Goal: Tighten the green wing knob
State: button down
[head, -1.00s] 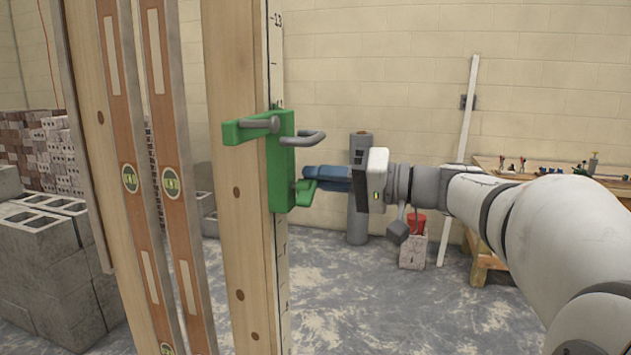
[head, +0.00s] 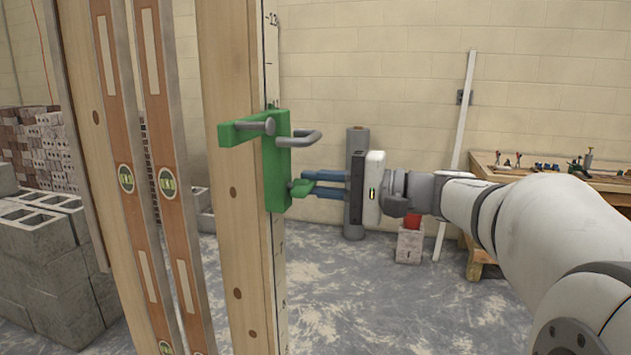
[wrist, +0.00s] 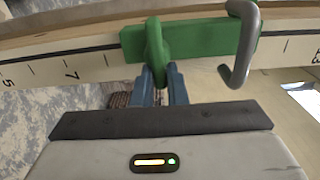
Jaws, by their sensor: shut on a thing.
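The green wing knob (head: 301,187) sticks out from the lower part of a green clamp block (head: 277,160) on the side of a wooden post. The knob also shows in the wrist view (wrist: 155,52), where it looks like a narrow upright wing. My gripper (head: 316,187) reaches in from the right with its blue fingers at the knob. In the wrist view the fingertips (wrist: 160,72) are at the knob's near end, one on each side, shut on it. The knob's threaded part is hidden.
A grey bent handle (head: 302,139) juts out just above the knob. A grey pin (head: 267,126) and green arm are on the block's left. Two spirit levels (head: 165,180) stand left of the post (head: 236,240). A workbench (head: 560,175) is at the right.

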jog(key=shift+s+a+r, duration=0.1)
jog(key=shift+r, duration=0.3)
jog(key=c, duration=1.5)
grip_release()
jog(key=shift+f, duration=0.1)
jog(key=shift+o, duration=0.6)
jog(key=shift+s, duration=0.15)
jog(key=shift+f, duration=0.1)
jog(key=v, duration=0.7)
jog(key=shift+s+d+b, duration=0.15)
jog(key=shift+d+b, duration=0.15)
jog(key=shift+d, duration=0.1)
